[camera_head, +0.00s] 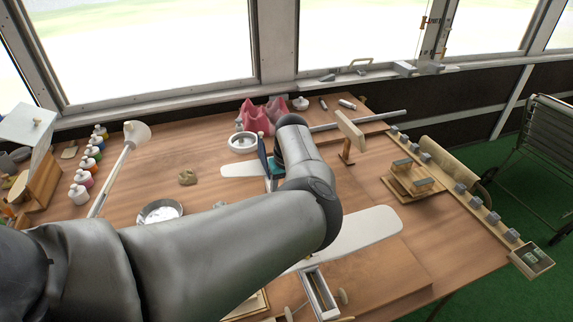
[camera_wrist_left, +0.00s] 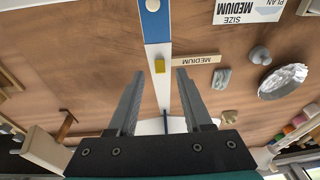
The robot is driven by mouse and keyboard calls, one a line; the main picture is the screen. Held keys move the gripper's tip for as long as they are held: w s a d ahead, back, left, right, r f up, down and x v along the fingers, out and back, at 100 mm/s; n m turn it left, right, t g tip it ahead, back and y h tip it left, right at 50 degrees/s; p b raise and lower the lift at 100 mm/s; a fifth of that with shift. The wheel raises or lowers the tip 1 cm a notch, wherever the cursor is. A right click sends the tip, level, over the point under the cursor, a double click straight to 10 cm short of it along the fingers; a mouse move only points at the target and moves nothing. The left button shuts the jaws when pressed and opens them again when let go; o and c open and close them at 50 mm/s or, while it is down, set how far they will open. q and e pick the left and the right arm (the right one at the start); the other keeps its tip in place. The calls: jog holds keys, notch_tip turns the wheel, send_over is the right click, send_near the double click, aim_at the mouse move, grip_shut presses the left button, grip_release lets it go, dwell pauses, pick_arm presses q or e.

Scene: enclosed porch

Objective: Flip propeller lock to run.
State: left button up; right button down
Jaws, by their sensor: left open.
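A model plane with white wings (camera_head: 365,232) and a blue upright fin (camera_head: 262,155) lies on the workbench. My left arm covers much of its middle. My left gripper (camera_wrist_left: 158,75) is open and empty. In the left wrist view its fingers point at a blue-and-white strip (camera_wrist_left: 157,35), one finger to each side of it. I see no contact. I cannot tell which part is the propeller lock, or its setting. My right gripper is not in view.
A round metal dish (camera_head: 160,212), a lamp (camera_head: 135,135) and paint jars (camera_head: 80,193) stand left. A small wooden stand (camera_head: 408,178) and a row of grey blocks (camera_head: 475,202) are on the right.

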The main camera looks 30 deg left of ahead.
pick_arm(q)
notch_tip(320, 180, up, 11)
jog(key=d+p, duration=0.1)
jog(key=shift+s+d+r, duration=0.15)
jog(key=shift+s+d, duration=0.2)
jog(key=shift+s, duration=0.05)
